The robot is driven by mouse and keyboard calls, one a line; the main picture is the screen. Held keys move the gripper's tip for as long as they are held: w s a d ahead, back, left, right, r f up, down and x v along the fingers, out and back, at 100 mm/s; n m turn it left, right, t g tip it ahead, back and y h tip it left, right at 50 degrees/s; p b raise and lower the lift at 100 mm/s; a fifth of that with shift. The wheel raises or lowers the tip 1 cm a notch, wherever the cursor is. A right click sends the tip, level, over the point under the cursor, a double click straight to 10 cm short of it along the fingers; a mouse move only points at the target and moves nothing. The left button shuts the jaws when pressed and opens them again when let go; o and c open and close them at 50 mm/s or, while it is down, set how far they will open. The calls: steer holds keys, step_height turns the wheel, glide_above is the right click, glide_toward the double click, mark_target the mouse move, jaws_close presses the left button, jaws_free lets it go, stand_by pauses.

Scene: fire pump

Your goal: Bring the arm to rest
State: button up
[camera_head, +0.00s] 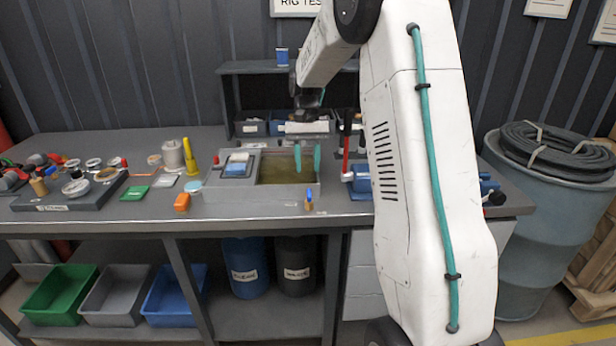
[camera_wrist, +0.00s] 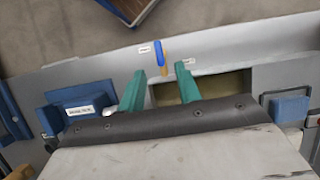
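My white arm (camera_head: 425,150) with a teal hose rises in front of the bench on the right in the head view and bends over it. My gripper (camera_head: 306,158) points down over the grey basin (camera_head: 215,198) with brownish liquid in its well. In the wrist view the two teal fingers of my gripper (camera_wrist: 162,72) are apart with nothing between them. Whether the fingertips are inside the basin's rim or above it is hard to tell.
A blue holder (camera_head: 361,180) stands right of the basin. A barrel (camera_head: 535,225) with coiled hose stands at right.

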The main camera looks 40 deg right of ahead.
steer(key=shift+w+r, duration=0.15)
steer(key=shift+r, duration=0.3)
steer(key=shift+s+a+f, duration=0.25)
steer(key=shift+s+f, duration=0.6)
steer(key=shift+s, duration=0.15)
steer(key=s+a+r+n+t, duration=0.1)
steer(key=s+a+r+n, duration=0.1)
steer(key=s+a, duration=0.4)
steer(key=s+a+r+n+t+h, duration=0.1)
steer(key=s+a+r, duration=0.3)
steer(key=s, duration=0.9)
steer(key=s+a+r+n+t+h, duration=0.1)
steer(key=s+a+r+n+t, duration=0.2)
steer(key=s+a, duration=0.5)
steer(key=shift+s+a+n, duration=0.25)
steer(key=shift+s+n, duration=0.05)
steer(key=shift+s, duration=0.7)
